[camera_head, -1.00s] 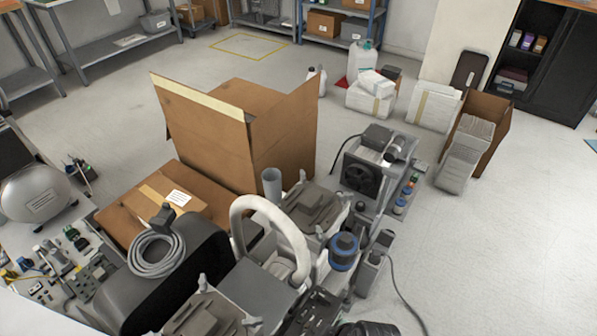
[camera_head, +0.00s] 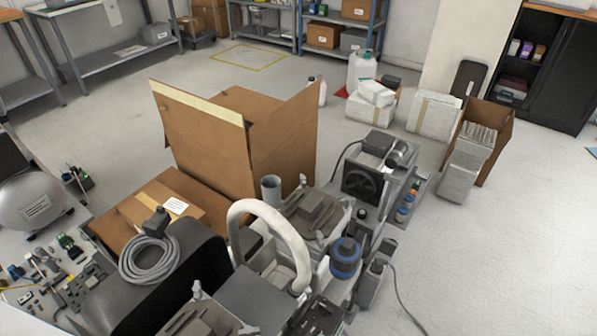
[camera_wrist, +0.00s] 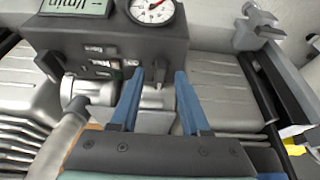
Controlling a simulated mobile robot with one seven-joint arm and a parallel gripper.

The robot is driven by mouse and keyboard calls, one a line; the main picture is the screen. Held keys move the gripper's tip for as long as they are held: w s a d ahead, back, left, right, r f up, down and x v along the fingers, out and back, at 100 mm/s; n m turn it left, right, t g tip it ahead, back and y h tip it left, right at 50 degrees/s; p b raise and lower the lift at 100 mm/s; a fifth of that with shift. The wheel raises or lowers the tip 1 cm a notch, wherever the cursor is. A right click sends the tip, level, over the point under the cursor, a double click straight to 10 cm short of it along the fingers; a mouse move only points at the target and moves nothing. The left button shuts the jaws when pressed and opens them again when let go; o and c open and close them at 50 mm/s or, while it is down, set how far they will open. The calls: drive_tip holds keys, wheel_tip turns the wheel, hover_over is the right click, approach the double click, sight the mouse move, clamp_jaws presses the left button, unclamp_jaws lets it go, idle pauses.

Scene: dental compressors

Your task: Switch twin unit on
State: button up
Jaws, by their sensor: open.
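In the wrist view, a dark grey control panel (camera_wrist: 205,43) carries a round pressure gauge (camera_wrist: 152,10), a greenish display (camera_wrist: 75,6) and several small labelled controls (camera_wrist: 101,60). A narrow dark lever or switch (camera_wrist: 159,70) sticks down from the panel's lower edge. My gripper (camera_wrist: 160,73) is open, with its two blue fingers pointing at the panel's lower part. The dark lever shows between the fingertips; I cannot tell whether they touch it. Ribbed grey metal housings (camera_wrist: 25,95) lie on both sides below the panel. My gripper does not show in the head view.
In the head view, grey machinery with a thick white hose (camera_head: 270,215) and a blue-banded cylinder (camera_head: 346,258) crowds the front. A large open cardboard box (camera_head: 285,150) stands behind it. A silver tank (camera_head: 32,203) is at left.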

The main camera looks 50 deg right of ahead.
clamp_jaws()
